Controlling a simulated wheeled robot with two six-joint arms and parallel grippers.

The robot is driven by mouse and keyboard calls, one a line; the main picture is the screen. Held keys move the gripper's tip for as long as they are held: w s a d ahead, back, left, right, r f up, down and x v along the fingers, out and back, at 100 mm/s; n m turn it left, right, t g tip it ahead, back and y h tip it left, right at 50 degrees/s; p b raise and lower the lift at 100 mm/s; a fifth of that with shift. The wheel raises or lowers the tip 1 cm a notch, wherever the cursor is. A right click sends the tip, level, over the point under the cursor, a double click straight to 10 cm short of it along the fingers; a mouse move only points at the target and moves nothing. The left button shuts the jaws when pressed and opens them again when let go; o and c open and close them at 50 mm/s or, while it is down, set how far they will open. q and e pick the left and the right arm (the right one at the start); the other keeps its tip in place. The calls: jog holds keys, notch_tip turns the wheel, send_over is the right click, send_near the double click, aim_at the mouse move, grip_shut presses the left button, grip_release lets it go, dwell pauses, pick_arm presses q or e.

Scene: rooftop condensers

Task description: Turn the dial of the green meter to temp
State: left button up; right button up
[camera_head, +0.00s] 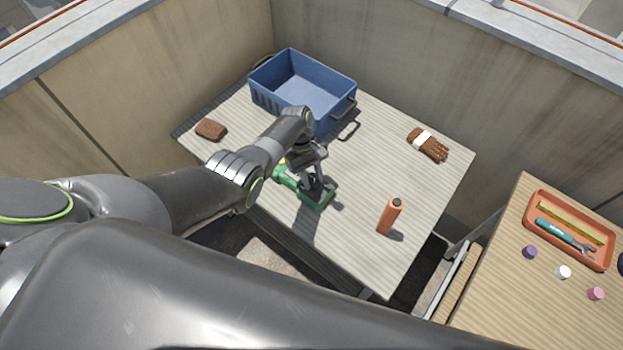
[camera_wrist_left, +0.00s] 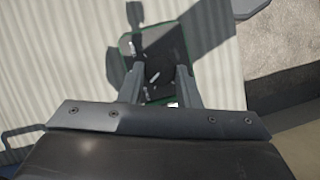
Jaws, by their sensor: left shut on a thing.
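The green meter (camera_head: 319,204) lies on the slatted table, its dark face turned up. My left gripper (camera_head: 314,188) reaches down onto it from above and covers much of its face. In the left wrist view the meter (camera_wrist_left: 165,42) shows a dark panel with a green edge and a few white marks, too blurred to read. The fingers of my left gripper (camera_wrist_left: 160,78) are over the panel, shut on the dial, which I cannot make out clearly. Where the dial points cannot be told. My right gripper is not in view.
A blue crate (camera_head: 266,98) stands at the table's back. A brown block (camera_head: 211,130), brown gloves with a white band (camera_head: 428,145) and an orange cylinder (camera_head: 389,217) are also on the table (camera_head: 350,240). A side table holds an orange tray (camera_head: 533,203) with tools.

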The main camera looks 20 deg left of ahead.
pick_arm(q)
jog(key=m, duration=0.2)
jog(key=m+y+b, duration=0.1)
jog(key=m+g+b, duration=0.1)
jog(key=m, duration=0.1)
jog(key=shift+w+d+m+y, duration=0.15)
jog(key=shift+d+m+y, duration=0.15)
jog(key=shift+y, duration=0.1)
jog(key=m+y, duration=0.1)
jog(key=m, duration=0.3)
jog(key=shift+d+g+y+b, duration=0.1)
jog(key=shift+g+y+b, duration=0.2)
jog(key=shift+y+b, duration=0.1)
jog(key=m+y, duration=0.1)
jog(key=m, duration=0.3)
jog(key=shift+d, duration=0.15)
jog(key=shift+d+m+t+y+p, duration=0.1)
jog(key=shift+m+t+y+p, duration=0.3)
jog(key=shift+m, duration=0.8)
jog(key=shift+d+m+t+y+p, duration=0.15)
jog(key=shift+m+y+p, duration=0.4)
jog(key=shift+m, duration=0.65)
jog(key=shift+s+a, duration=0.1)
jog(key=shift+s, duration=0.1)
jog(key=o, duration=1)
